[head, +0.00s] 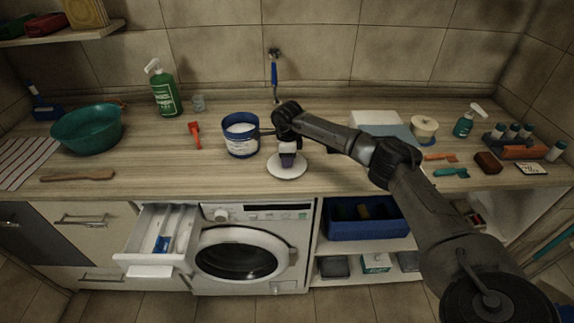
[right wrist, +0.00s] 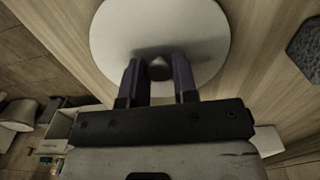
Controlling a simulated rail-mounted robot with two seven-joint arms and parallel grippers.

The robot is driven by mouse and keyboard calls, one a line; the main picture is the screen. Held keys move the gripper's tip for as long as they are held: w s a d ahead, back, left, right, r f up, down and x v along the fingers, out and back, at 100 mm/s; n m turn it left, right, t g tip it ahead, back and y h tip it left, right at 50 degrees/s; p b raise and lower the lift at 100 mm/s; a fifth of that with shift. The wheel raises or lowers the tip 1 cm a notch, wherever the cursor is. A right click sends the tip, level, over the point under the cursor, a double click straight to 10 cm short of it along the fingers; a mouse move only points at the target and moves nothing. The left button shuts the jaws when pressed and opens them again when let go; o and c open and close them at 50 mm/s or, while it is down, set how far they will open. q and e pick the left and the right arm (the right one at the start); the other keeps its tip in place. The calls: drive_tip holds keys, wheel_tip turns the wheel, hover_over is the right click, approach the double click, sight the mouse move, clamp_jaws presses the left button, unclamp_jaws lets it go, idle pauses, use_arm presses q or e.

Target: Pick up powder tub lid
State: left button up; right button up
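The powder tub lid (head: 286,171) is a white round disc lying flat on the wooden counter, near its front edge. In the right wrist view the lid (right wrist: 205,25) shows a small grey knob (right wrist: 159,70) on top. My right gripper (head: 288,160) is over the lid, pointing down. In the right wrist view its two purple fingers (right wrist: 158,80) stand apart on either side of the knob, with a gap on each side. The blue powder tub (head: 241,147) stands uncovered just left of the lid, with white powder inside. My left gripper is not in view.
A red-orange tool (head: 195,135) and a green bottle (head: 163,90) are left of the tub. A white box (head: 376,122) stands behind my right arm. The counter left of the lid's front is clear.

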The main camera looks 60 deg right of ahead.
drive_tip(key=c, duration=0.3)
drive_tip(key=shift+r, duration=0.15)
